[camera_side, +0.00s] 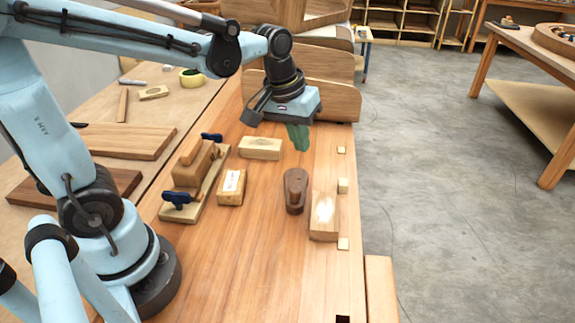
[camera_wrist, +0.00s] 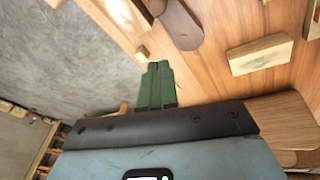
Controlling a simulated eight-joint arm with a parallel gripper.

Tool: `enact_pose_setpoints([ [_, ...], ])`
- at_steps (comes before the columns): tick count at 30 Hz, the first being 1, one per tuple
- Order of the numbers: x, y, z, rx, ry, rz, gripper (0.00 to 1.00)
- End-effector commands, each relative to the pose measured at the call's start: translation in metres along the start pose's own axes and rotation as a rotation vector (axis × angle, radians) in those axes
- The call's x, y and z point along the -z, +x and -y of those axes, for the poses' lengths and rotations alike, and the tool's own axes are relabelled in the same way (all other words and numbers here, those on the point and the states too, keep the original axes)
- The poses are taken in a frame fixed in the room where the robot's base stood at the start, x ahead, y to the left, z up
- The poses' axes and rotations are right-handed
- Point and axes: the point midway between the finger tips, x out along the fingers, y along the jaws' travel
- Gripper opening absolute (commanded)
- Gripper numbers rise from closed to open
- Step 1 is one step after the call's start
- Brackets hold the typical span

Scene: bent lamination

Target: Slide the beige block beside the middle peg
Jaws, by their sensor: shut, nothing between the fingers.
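A pale rectangular block, which I take for the beige block (camera_side: 260,149), lies flat on the bench, left of my gripper. It also shows in the wrist view (camera_wrist: 260,54), right of the fingers. Several small pale pegs stand along the bench's right edge. The middle peg (camera_side: 343,186) is beside the far end of a longer wooden block (camera_side: 324,216). My gripper (camera_side: 300,148) has its green fingers shut and empty, pointing down between the beige block and the far peg (camera_side: 341,150). In the wrist view the fingers (camera_wrist: 158,66) are together, close to a small peg (camera_wrist: 143,53).
A labelled block (camera_side: 231,187) and a board with blue-handled clamps (camera_side: 200,180) are further left. Curved wooden panels (camera_side: 325,98) stand behind my gripper. Bench between beige block and pegs is mostly bare.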

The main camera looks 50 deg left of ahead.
Motion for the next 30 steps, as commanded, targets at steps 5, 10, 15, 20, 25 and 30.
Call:
enact_pose_setpoints([
  [5, 0.021, 0.027, -0.011, 0.035, -0.135, 0.120, 0.00],
  [10, 0.034, 0.059, -0.017, 0.081, -0.260, 0.229, 0.00],
  [15, 0.040, 0.089, -0.020, 0.129, -0.357, 0.313, 0.00],
  [20, 0.041, 0.104, -0.021, 0.155, -0.405, 0.354, 0.00],
  [25, 0.035, 0.106, -0.024, 0.161, -0.414, 0.363, 0.00],
  [30, 0.013, 0.102, -0.034, 0.160, -0.410, 0.363, 0.00],
])
